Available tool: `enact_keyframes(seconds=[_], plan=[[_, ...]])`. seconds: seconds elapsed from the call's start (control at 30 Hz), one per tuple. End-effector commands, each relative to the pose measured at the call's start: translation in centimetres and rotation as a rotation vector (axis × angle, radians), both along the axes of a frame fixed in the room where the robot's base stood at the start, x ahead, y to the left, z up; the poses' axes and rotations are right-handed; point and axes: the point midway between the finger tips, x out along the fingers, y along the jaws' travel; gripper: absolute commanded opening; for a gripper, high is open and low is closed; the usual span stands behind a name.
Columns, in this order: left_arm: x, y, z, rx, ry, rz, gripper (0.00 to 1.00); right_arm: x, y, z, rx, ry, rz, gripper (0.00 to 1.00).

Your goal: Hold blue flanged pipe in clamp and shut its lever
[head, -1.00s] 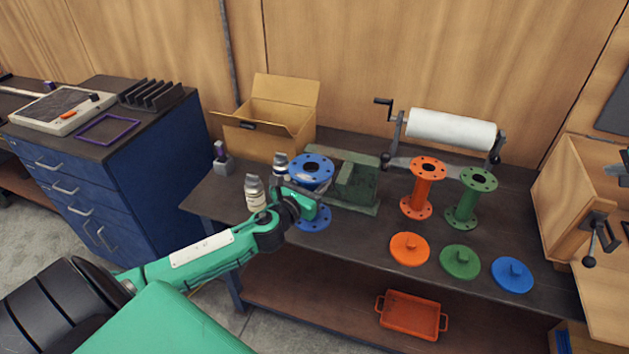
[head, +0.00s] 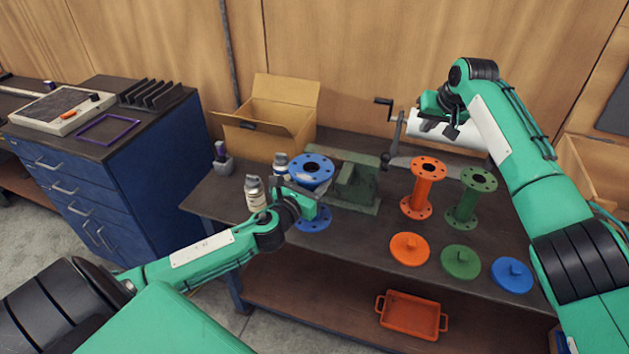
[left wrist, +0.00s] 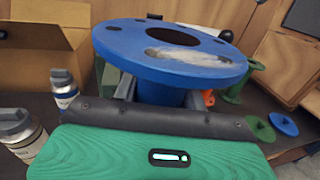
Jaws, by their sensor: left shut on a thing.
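The blue flanged pipe (head: 312,170) stands upright on the bench, beside the left side of the green clamp (head: 357,185). My left gripper (head: 310,202) is shut on the pipe's body between its two flanges. In the left wrist view the pipe's upper flange (left wrist: 175,52) is close, with the fingers below it; a pale shiny patch shows on the flange. My right gripper (head: 440,118) is in the air in front of the white roll, right of and above the clamp. Its finger gap is too small to judge. The clamp's lever cannot be made out clearly.
An orange flanged pipe (head: 424,190) and a green one (head: 472,198) stand right of the clamp. Orange (head: 409,249), green (head: 460,261) and blue (head: 512,275) lids lie in front. Bottles (head: 255,192) and an open cardboard box (head: 268,118) are at left.

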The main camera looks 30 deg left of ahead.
Motion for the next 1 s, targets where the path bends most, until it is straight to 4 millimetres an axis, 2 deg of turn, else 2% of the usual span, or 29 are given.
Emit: enact_keyframes(seconds=[0.03, 0.1, 0.3, 0.57, 1.0], plan=[[0.0, 0.0, 0.2, 0.0, -0.003, 0.0, 0.0, -1.2, 1.9, 0.2, -0.033, -0.009, 0.047, 0.0], [0.0, 0.0, 0.2, 0.0, -0.003, 0.0, 0.0, -2.4, 3.7, 0.3, -0.074, -0.02, 0.1, 0.0], [0.0, 0.0, 0.2, 0.0, -0.003, 0.0, 0.0, -4.8, 6.7, 0.4, -0.146, -0.04, 0.193, 0.0], [0.0, 0.0, 0.2, 0.0, -0.003, 0.0, 0.0, -5.2, 7.2, -0.4, -0.163, -0.045, 0.214, 0.0], [0.0, 0.0, 0.2, 0.0, -0.003, 0.0, 0.0, -5.2, 7.2, -4.3, -0.161, -0.045, 0.212, 0.0]])
